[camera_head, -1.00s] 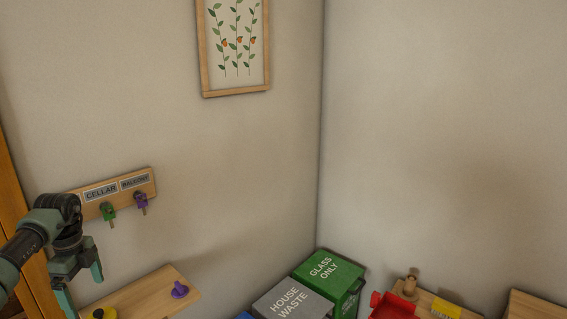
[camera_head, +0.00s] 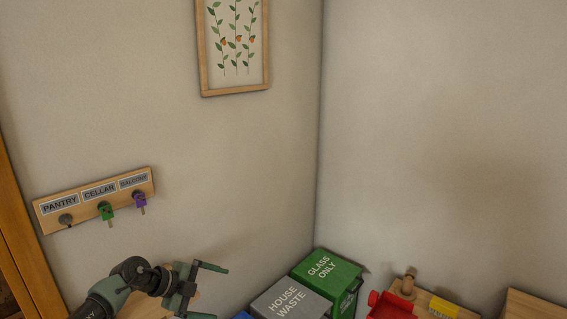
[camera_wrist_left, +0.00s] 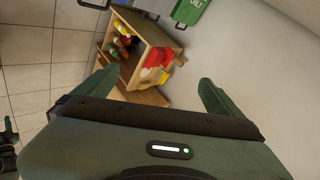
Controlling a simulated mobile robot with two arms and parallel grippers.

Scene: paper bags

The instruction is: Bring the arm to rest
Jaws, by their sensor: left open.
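My left gripper (camera_head: 208,292) is at the bottom left of the head view, its dark green fingers spread and pointing right. Nothing is between them. In the left wrist view the gripper (camera_wrist_left: 155,98) also shows open and empty. My left arm (camera_head: 127,284) comes in from the bottom left edge and covers most of a wooden shelf. My right gripper is not in view.
A key rack (camera_head: 72,208) on the wall holds a green key (camera_head: 106,212) and a purple key (camera_head: 140,203). A grey bin (camera_head: 290,299) and a green bin (camera_head: 328,273) stand in the corner. A red object (camera_head: 390,307) is at lower right.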

